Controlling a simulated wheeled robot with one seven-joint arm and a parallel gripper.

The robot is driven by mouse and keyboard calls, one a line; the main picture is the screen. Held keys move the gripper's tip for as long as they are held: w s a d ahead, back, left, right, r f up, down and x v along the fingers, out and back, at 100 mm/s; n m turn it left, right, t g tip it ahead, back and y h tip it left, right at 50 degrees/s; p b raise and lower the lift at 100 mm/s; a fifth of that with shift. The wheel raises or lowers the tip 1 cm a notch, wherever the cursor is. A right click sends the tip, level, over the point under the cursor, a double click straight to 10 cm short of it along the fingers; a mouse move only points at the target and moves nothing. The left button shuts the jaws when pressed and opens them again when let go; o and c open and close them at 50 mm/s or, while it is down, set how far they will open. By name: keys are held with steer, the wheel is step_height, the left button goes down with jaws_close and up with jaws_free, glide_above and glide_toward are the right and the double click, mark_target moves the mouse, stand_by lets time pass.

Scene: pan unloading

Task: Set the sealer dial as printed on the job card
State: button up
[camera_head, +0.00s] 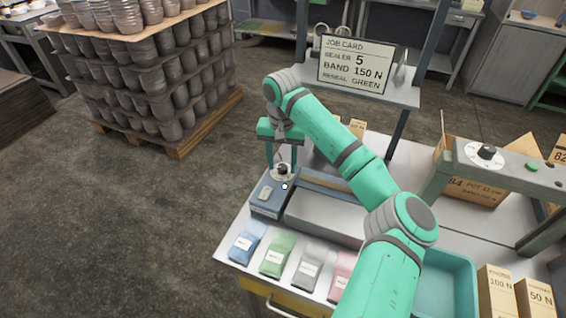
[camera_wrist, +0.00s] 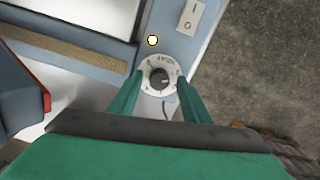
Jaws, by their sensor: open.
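The sealer (camera_head: 270,199) is a blue-grey box at the bench's left end. Its dial (camera_head: 282,172) is a black knob on a white disc; it also shows in the wrist view (camera_wrist: 159,78). My gripper (camera_head: 283,165) points down over the dial. In the wrist view its open fingers (camera_wrist: 160,85) stand on either side of the dial. I cannot read the dial's setting.
Blue, green, grey and pink packets (camera_head: 278,254) lie along the bench front. A second dial (camera_head: 487,152) sits on a grey frame at right. Cartons (camera_head: 497,291) and a teal tray (camera_head: 450,285) stand at the right. A rocker switch (camera_wrist: 190,17) is close to the dial.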

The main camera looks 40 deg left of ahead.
steer(key=shift+c, duration=0.3)
steer(key=shift+w, duration=0.1)
steer(key=c, duration=1)
